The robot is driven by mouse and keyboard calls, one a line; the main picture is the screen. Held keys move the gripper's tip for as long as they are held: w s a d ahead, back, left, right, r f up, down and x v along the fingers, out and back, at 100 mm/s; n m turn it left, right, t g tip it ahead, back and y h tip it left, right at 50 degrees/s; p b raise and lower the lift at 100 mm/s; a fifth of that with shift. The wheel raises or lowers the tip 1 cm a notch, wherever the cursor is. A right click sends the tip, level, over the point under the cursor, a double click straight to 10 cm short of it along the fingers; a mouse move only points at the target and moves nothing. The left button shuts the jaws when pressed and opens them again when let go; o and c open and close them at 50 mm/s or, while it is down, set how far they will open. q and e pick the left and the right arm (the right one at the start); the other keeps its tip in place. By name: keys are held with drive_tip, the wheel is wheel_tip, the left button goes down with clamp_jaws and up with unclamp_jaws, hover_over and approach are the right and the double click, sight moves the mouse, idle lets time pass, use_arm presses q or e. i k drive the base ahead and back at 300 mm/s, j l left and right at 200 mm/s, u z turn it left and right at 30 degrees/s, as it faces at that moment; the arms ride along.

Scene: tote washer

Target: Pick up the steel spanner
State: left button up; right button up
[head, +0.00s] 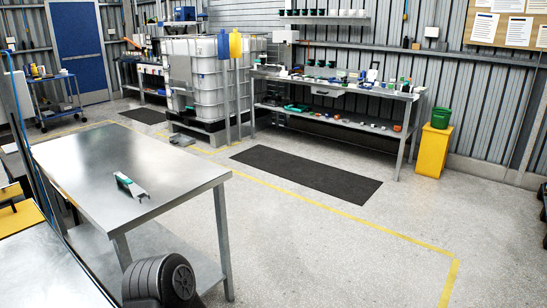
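I cannot make out the steel spanner in the head view. Many small items lie on the long workbench (345,86) at the back, too small to tell apart, and a spanner could be among them. The near steel table (95,165) carries one small white, green and black object (130,186) near its right side, which does not look like a spanner. Neither of my grippers is in view.
A dark floor mat (305,174) lies before the workbench. The floor at right centre is clear.

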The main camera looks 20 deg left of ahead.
sight(136, 190)
drive_tip(key=i+l+z, duration=0.1)
drive_tip(key=i, duration=0.95)
drive_tip(key=i+j+u, duration=0.15)
drive_tip(key=i+u, duration=0.7)
drive_tip(key=i+l+u, duration=0.1)
drive_tip(key=i+u, duration=0.3)
drive_tip(key=u, duration=0.45)
